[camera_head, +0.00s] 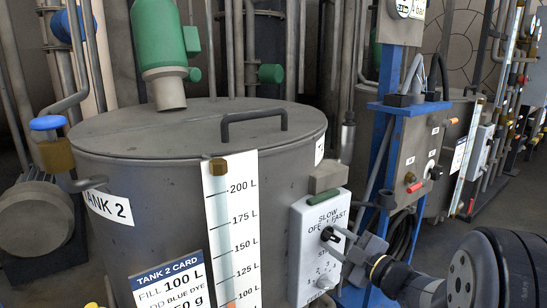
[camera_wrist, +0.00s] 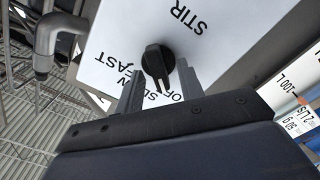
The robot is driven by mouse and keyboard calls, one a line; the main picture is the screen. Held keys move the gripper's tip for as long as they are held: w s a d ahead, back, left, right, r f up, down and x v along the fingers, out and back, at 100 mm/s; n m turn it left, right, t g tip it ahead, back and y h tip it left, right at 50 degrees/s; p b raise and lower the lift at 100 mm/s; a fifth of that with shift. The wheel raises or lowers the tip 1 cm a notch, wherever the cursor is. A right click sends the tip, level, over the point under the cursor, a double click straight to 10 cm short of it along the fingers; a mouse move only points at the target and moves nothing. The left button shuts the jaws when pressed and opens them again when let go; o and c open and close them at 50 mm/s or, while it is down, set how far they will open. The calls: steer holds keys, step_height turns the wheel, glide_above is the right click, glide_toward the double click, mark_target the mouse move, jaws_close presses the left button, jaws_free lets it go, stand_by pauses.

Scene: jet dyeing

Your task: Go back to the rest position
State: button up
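My gripper (camera_head: 342,243) is at the white control box (camera_head: 305,262) on the front of tank 2 (camera_head: 160,190). In the wrist view its two grey fingers (camera_wrist: 159,78) stand apart, one on each side of the black stir knob (camera_wrist: 156,62). Narrow gaps seem to show between knob and fingers, so the gripper looks open around it; contact is hard to judge. The panel reads STIR, with SLOW, OFF and FAST labels. The knob's white mark points toward these labels, partly hidden by the fingers, so its exact setting is unclear. In the head view the fingers partly cover this knob (camera_head: 328,234).
A level scale (camera_head: 232,225) and a tank card (camera_head: 170,280) are left of the box. A blue frame with a switch panel (camera_head: 412,165) stands close on the right. Floor shows at far right.

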steer(key=shift+d+r+m+p, duration=0.1)
steer(key=shift+r+m+p, duration=0.15)
steer(key=shift+m+p, duration=0.8)
steer(key=m+p, duration=0.2)
steer(key=shift+m+p, duration=0.3)
steer(key=shift+m, duration=0.05)
steer(key=shift+d+f+m+p, duration=0.1)
steer(key=shift+f+m+p, duration=0.05)
steer(key=shift+m+p, duration=1.2)
steer(key=shift+m, duration=0.25)
